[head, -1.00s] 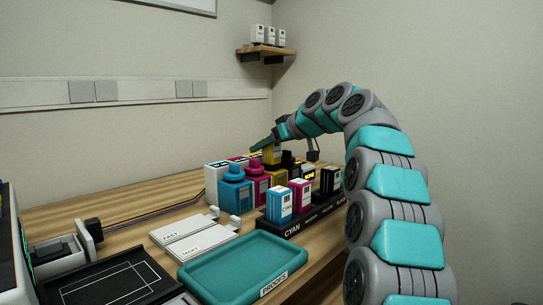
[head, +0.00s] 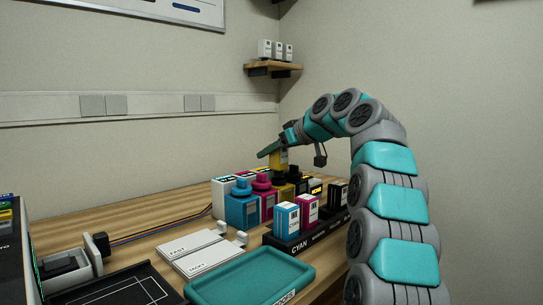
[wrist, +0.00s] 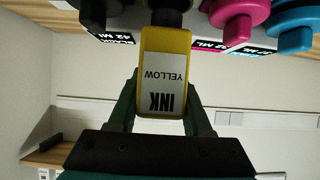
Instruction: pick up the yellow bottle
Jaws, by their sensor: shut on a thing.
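The yellow bottle (head: 279,157), with a white "INK YELLOW" label, is held by my gripper (head: 278,150) above the row of ink bottles on the table. In the wrist view the yellow bottle (wrist: 164,55) sits between the two dark green fingers of my gripper (wrist: 162,95). The label appears upside down there, and the bottle's dark neck points to the top of the picture, toward the other bottles.
A cyan bottle (head: 242,207) and a magenta bottle (head: 264,195) stand below. A black rack (head: 300,247) holds several ink boxes. A teal tray (head: 250,278) and white flat pads (head: 200,248) lie in front. A wall shelf (head: 272,67) is behind.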

